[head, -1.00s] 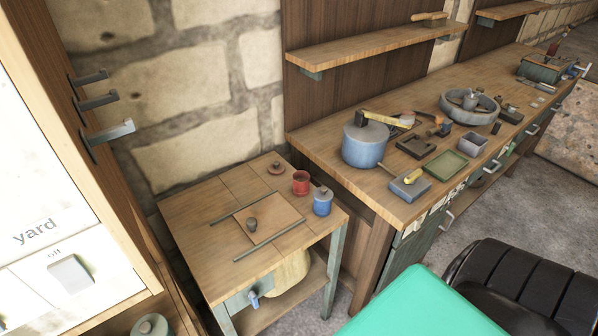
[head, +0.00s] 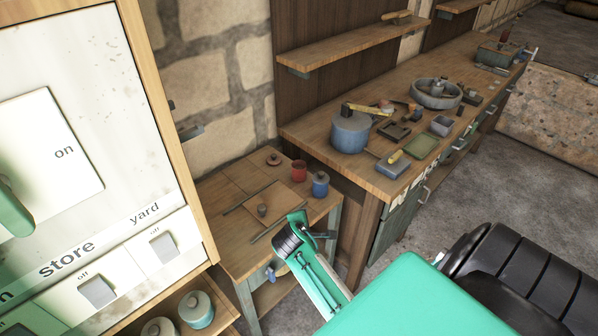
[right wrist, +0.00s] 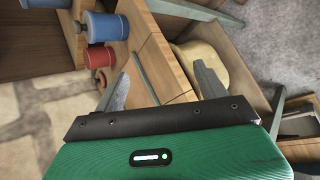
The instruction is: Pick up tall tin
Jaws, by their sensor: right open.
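A lidded blue tin (head: 320,184) and an open red tin (head: 299,171) stand upright at the right back of the small wooden table (head: 215,205). In the right wrist view the blue tin (right wrist: 105,27) and red tin (right wrist: 98,57) show at upper left, tipped sideways by the camera angle. I cannot tell for certain which one is the tall tin. My right gripper (head: 310,226) is in front of the small table's front edge, short of both tins. Its fingers (right wrist: 162,72) are open with nothing between them. My left gripper is not in view.
Thin rods and a knobbed lid (head: 263,210) lie on the small table. A workbench (head: 300,128) with a large blue pot (head: 350,132) stands close on the right. A switch cabinet (head: 70,120) fills the left. Lidded jars (head: 196,310) sit on a shelf below.

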